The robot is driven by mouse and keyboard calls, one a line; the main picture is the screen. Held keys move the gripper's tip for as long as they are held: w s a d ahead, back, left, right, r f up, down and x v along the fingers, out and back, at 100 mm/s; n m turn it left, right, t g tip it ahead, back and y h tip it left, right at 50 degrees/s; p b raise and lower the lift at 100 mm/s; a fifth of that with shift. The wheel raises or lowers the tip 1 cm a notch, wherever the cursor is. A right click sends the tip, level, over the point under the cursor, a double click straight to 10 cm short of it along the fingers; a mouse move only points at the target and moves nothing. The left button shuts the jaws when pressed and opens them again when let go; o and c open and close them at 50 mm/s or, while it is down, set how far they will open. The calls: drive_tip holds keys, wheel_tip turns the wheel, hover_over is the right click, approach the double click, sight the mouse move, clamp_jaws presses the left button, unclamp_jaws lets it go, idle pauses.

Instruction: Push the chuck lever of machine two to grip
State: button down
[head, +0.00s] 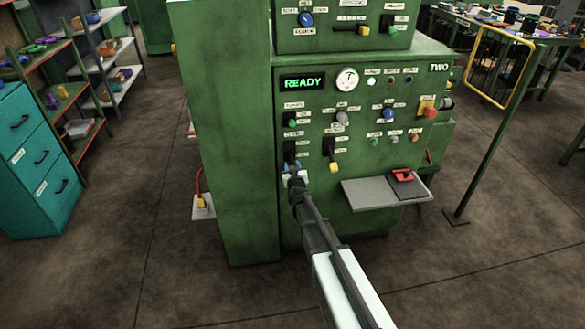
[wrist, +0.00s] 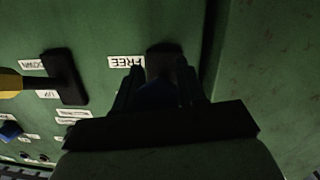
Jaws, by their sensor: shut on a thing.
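Machine two (head: 235,120) is a green cabinet with "TWO" at its top right and a lit "READY" display (head: 303,83). The chuck lever is at the lower left of its panel, in a black slot (head: 290,149). In the wrist view its dark blue handle (wrist: 158,95) sits between my fingers, beside a label reading "FREE" (wrist: 126,62). My gripper (head: 291,174) is shut on this handle; it also shows in the wrist view (wrist: 160,78). My gripper hides much of the lever in the head view, and the wrist view is dark.
A yellow-handled lever (head: 333,167) is just right of my gripper; it also shows in the wrist view (wrist: 12,83). A grey shelf (head: 365,194) with a red-and-black item (head: 403,176) juts out farther right. A red emergency-style button (head: 430,112) is at the panel's right.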

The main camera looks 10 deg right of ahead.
drive_tip(key=c, duration=0.7)
unclamp_jaws()
drive_tip(key=shift+c, duration=0.2)
drive_tip(key=shift+s, duration=0.1)
drive_tip(key=s+r, duration=0.2)
drive_tip(key=s, duration=1.1)
drive_tip(key=shift+s+a, duration=0.25)
drive_tip(key=shift+a, duration=0.15)
